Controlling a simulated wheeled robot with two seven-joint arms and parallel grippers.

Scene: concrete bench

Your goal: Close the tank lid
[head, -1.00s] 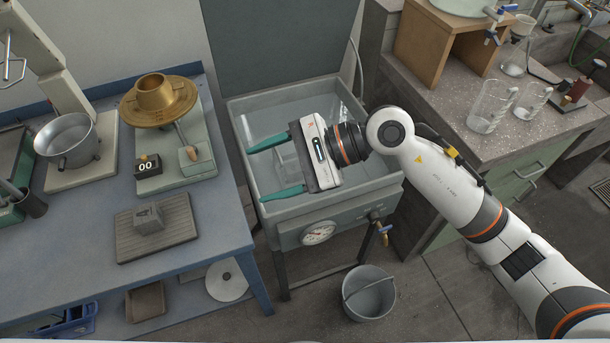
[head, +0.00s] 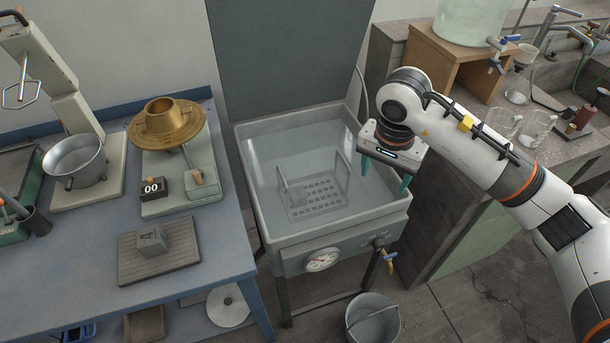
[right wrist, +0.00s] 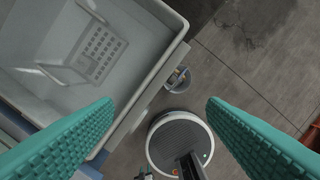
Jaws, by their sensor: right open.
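The grey tank (head: 290,262) stands between the blue table and the stone bench. Its lid (head: 290,55) is a flat dark panel standing upright at the tank's back, so the tank is open. Clear water and a perforated rack (head: 318,192) with a raised handle show inside, and the rack also shows in the right wrist view (right wrist: 98,52). My right gripper (head: 384,180) is open and empty, with its teal fingers pointing down at the tank's right rim. In the right wrist view its fingers (right wrist: 158,125) are wide apart with floor between them. My left gripper is not seen.
A blue table (head: 75,265) at left holds a pot (head: 75,160), a brass flanged piece (head: 167,125) and a small block (head: 150,240). A bucket (head: 372,318) stands on the floor in front. The stone bench at right carries a wooden stand (head: 455,62) and glass beakers (head: 537,127).

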